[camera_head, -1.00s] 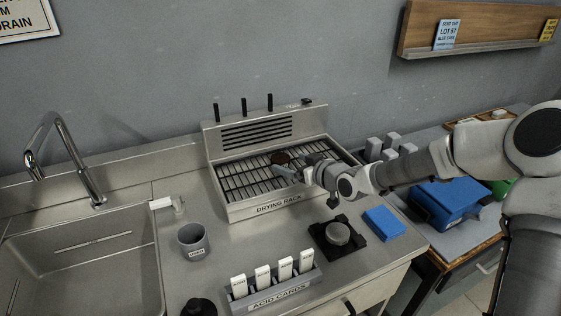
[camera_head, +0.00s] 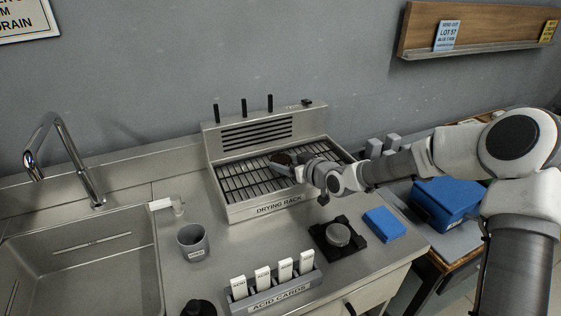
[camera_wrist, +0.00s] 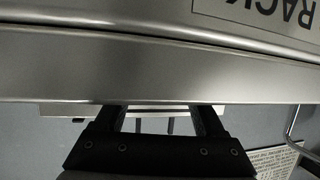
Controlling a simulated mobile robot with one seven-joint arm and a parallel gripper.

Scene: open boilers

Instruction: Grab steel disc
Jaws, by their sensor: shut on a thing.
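A grey round metal disc (camera_head: 338,235) sits on a black square stand on the steel counter, right of the cards, clear of my gripper. A dark brown round piece (camera_head: 281,157) is at my fingertips over the drying rack; its edge is partly covered by the fingers. My gripper (camera_head: 282,165) reaches in from the right, low over the rack, and looks shut on this brown piece. In the wrist view the fingers (camera_wrist: 163,112) pass behind a broad steel edge, which hides their tips and what they hold.
The drying rack (camera_head: 232,208) has a raised back panel with black pegs. A blue block (camera_head: 384,223), a grey cup (camera_head: 193,242) and the acid card holder (camera_head: 279,293) stand in front. The sink (camera_head: 90,270) is left, a blue case (camera_head: 448,203) right.

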